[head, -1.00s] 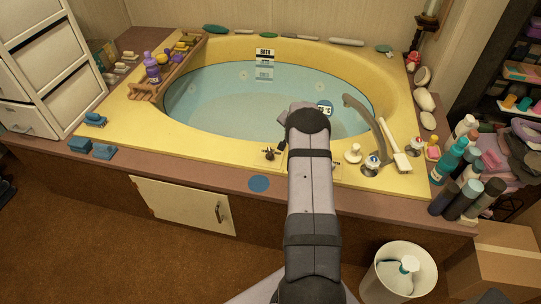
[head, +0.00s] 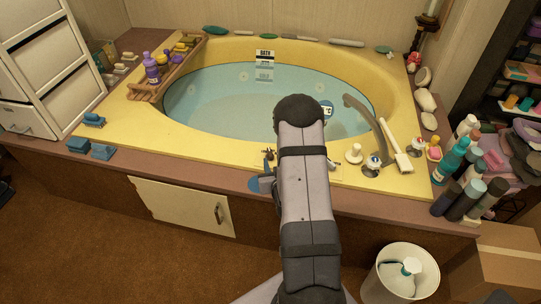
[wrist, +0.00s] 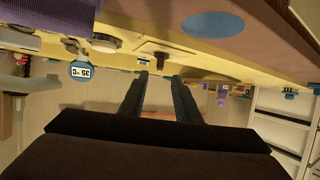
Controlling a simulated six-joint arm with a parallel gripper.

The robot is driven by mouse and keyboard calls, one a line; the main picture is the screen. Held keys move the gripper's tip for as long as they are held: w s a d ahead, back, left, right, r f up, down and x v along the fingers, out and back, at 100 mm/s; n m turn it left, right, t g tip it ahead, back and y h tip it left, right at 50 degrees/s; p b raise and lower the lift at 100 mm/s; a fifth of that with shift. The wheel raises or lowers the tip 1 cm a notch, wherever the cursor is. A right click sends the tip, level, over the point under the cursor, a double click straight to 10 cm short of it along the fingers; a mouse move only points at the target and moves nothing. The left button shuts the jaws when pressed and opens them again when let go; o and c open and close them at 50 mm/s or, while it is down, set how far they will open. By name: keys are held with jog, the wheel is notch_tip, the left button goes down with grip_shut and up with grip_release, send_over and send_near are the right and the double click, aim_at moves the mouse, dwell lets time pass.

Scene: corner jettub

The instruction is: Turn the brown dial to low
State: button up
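The brown dial (wrist: 161,56) sits on the yellow tub rim in the wrist view, just beyond my fingertips. Its low mark is too small to read. In the head view, a small dark piece on the front rim (head: 268,154) looks like the same dial, close to the left of my arm. My gripper (wrist: 157,77) shows two dark fingers with a clear gap between them. It is open and empty, pointing towards the dial, with no contact that I can make out. In the head view my arm hides most of the gripper.
A blue disc (wrist: 212,24) lies on the brown ledge; it shows partly in the head view (head: 256,185). A cream knob (wrist: 105,42) is beside the dial. Water fills the tub.

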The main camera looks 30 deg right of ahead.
aim_at(270, 154)
jog(key=shift+b+x, duration=0.4)
jog(key=shift+x, duration=3.25)
jog(key=shift+f, duration=0.1)
jog(key=shift+c, duration=0.6)
grip_shut()
